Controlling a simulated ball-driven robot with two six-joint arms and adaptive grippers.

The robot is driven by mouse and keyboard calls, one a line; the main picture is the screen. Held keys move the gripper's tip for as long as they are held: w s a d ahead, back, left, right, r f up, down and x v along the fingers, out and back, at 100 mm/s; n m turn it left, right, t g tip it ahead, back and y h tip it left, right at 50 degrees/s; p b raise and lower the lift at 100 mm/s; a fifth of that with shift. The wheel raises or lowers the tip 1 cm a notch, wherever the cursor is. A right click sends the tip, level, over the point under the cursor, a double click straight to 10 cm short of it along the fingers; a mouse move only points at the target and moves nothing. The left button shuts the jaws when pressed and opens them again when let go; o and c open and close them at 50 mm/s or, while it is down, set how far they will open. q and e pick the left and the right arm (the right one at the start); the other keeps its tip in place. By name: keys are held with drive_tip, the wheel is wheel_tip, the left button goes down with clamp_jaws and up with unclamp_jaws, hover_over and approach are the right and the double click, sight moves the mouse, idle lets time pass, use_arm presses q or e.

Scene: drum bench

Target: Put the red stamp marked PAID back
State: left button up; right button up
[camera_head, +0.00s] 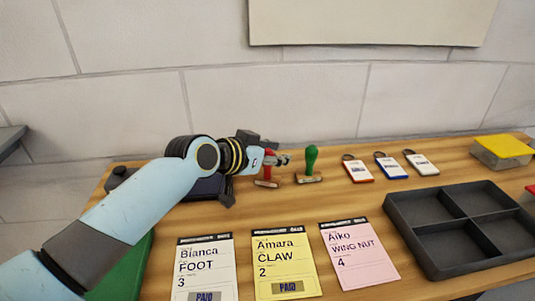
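The red stamp (267,183) stands upright on the wooden bench, its base low and its red handle partly hidden by my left gripper. My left gripper (280,160) reaches in from the left with its fingers at the handle; whether they close on it is too small to tell. A green stamp (311,158) stands upright just to the right, its base on the bench. A white card (205,260) and a yellow card (283,260) each bear a PAID mark at the bottom. A pink card (358,258) shows no such mark. My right gripper is not in view.
A dark tray with compartments (392,205) lies at the right. Several key tags, one red-edged (358,172), lie behind it. A yellow-lidded box (503,150) stands at the back right. A dark, flat object (207,189) sits partly behind my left arm. A green surface (128,270) shows at lower left.

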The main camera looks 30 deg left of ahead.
use_arm(q)
drive_tip(key=v, duration=1.2)
drive_tip(key=shift+p, duration=0.3)
drive_tip(key=shift+r, duration=0.1)
